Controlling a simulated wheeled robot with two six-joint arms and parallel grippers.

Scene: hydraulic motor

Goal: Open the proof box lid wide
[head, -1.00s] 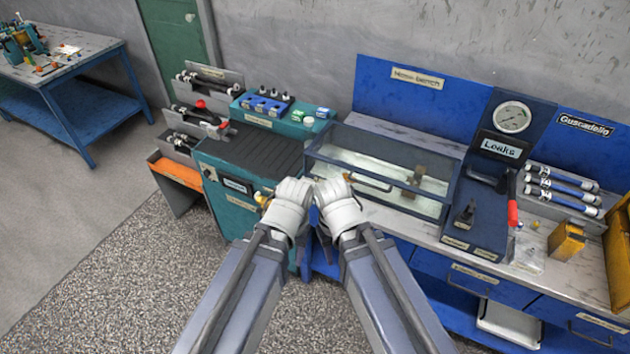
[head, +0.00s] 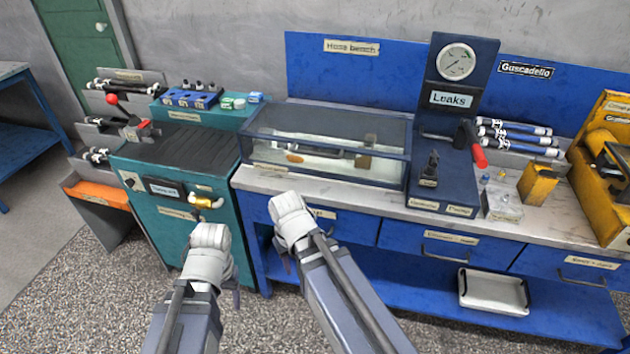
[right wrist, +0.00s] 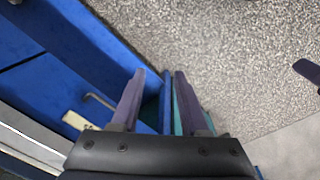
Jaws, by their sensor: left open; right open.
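The proof box (head: 285,171) is a dark-framed tank with clear walls on the bench, right of the teal cabinet. Its glassy lid (head: 330,127) lies over the top and looks closed. A handle bar shows at the front of the box. My right gripper (head: 280,262) is below and in front of the box, by the blue drawers, apart from the lid. In the right wrist view its two fingers (right wrist: 158,75) are spread with nothing between them. My left gripper (head: 235,290) is lower left, in front of the teal cabinet; its fingers are mostly hidden.
The Leaks gauge stand (head: 455,100) is close at the box's right, with a red-handled tool (head: 475,150). The teal cabinet (head: 170,215) with a yellow valve stands at left. Blue drawers (head: 430,240) line the bench front. Speckled floor lies below.

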